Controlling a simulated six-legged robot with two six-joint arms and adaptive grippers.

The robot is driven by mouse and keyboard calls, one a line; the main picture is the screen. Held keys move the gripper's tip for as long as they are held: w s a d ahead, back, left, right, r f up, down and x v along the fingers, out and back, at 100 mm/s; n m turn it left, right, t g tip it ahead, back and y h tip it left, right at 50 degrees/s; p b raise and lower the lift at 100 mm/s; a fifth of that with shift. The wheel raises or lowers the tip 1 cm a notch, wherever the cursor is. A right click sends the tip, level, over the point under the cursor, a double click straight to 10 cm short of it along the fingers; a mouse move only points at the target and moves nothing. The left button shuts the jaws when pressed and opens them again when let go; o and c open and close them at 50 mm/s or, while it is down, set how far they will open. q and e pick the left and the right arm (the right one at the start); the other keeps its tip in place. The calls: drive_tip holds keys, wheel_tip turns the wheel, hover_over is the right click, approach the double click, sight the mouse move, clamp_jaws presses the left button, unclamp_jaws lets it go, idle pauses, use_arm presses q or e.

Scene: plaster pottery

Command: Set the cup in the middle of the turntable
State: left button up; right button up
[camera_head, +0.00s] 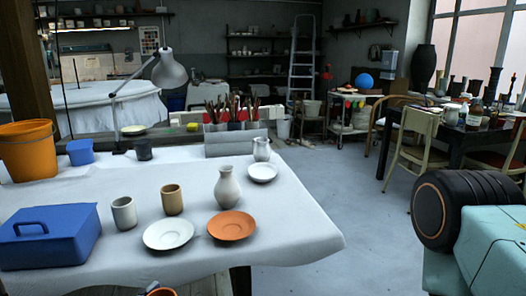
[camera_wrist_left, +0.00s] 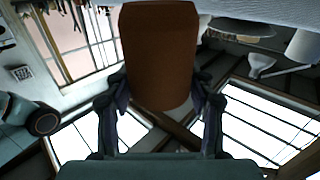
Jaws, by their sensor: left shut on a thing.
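In the left wrist view my left gripper (camera_wrist_left: 160,92) is shut on a brown cup (camera_wrist_left: 160,50), with one finger on each side. In the head view a small orange and dark piece shows at the bottom edge; I cannot tell whether it is this cup or part of my arm. On the white-covered table (camera_head: 290,225) stand a grey cup (camera_head: 124,212) and a tan cup (camera_head: 172,200), both upright. In front of them lie a white round dish (camera_head: 168,234) and an orange round dish (camera_head: 231,226), both empty. I cannot make out which thing is the turntable. My right gripper is out of view.
A pale vase (camera_head: 227,188) stands behind the orange dish. A jug (camera_head: 262,149) stands behind a small white dish (camera_head: 262,173). A blue toolbox (camera_head: 48,240), an orange bucket (camera_head: 28,150) and a lamp (camera_head: 168,72) are further left. The table's right front corner is clear.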

use_arm(q)
drive_tip(key=shift+s+f, duration=0.45)
drive_tip(key=shift+f, duration=0.15)
drive_tip(key=shift+w, duration=0.1)
drive_tip(key=w+a+r+n+t+y+b, duration=0.2)
drive_tip(key=w+a+r+n+y, duration=0.35)
drive_tip(key=w+r, duration=0.8)
drive_tip(key=w+a+n+y+b, duration=0.1)
drive_tip(key=w+a+n+y, duration=0.3)
drive_tip(key=a+y, duration=0.5)
drive_tip(key=a, duration=0.4)
drive_tip(key=shift+w+r+g, duration=0.15)
drive_tip(key=shift+r+g, duration=0.05)
drive_tip(key=shift+g, duration=0.2)
